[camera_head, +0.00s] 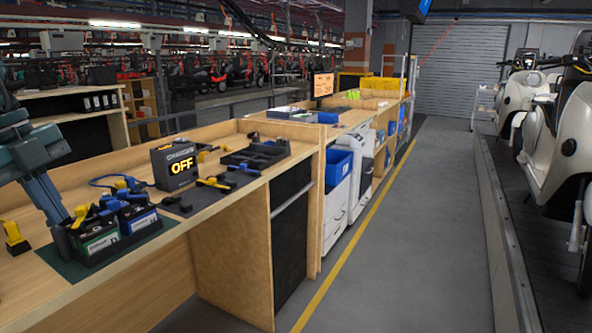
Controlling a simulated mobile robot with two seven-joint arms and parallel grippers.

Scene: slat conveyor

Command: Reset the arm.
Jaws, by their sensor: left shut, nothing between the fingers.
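My left arm (30,150) comes in from the left edge, dark teal-grey. Its gripper (60,238) points down, shut and empty, at the left end of a black tray (100,257) on the wooden bench. Whether it touches the tray is unclear. The tray holds battery-like blocks with green (100,243) and blue (145,221) labels and blue and yellow tops. My right gripper is not in view.
A black box reading "OFF" (174,165) stands behind the tray. A yellow-and-black piece (15,237) sits at left. Yellow-handled tools and a black organizer (255,153) lie farther back. The aisle floor (410,230) is clear; scooters (560,130) line the right.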

